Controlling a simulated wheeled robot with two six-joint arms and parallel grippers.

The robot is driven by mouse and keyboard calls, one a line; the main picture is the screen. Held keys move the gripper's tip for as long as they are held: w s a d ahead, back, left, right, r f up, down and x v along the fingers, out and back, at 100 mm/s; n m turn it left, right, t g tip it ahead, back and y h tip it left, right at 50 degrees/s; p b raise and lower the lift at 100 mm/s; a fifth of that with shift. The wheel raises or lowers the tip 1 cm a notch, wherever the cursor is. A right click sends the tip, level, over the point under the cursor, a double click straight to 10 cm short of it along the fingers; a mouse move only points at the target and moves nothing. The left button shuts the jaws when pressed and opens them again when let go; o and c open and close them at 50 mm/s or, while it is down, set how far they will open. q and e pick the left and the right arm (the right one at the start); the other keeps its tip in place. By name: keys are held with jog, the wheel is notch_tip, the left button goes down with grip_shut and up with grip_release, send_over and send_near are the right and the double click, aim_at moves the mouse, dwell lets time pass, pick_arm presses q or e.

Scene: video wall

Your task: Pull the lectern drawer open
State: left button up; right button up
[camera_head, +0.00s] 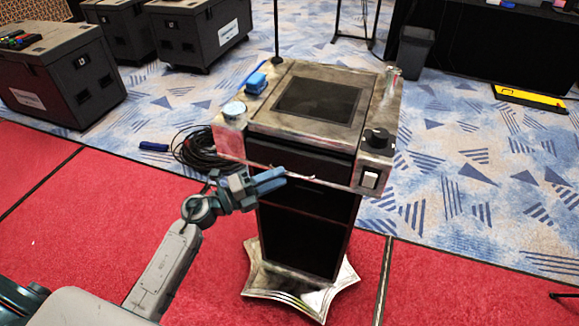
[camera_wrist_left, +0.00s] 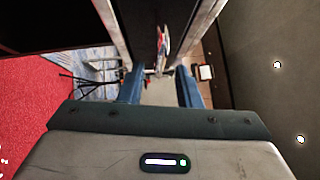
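The lectern (camera_head: 233,148) stands on a star-shaped metal base, with a worn metal top and a dark body. Its dark drawer front (camera_head: 325,167) sits just below the top and looks shut. A thin handle bar (camera_head: 304,179) runs along it, partly hidden by my left gripper. My left gripper (camera_head: 282,178) is at the left part of the drawer front, fingers pointing right. In the left wrist view its blue fingers (camera_wrist_left: 160,75) are apart, and a thin bar-like part lies ahead between them. I cannot tell whether they touch it. My right gripper is not in view.
On the lectern top are a blue object (camera_head: 256,83), a white-topped round container (camera_head: 234,113), a black knob (camera_head: 377,139) and a clear glass (camera_head: 392,80). Coiled black cable (camera_head: 196,152) lies on the floor to the left. Black cases (camera_head: 62,80) stand behind left. The red carpet in front is clear.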

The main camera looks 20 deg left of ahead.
aim_at(290, 172)
pick_arm(q)
jog(key=shift+p+x, duration=0.5)
jog(key=shift+x, duration=1.65)
grip_shut()
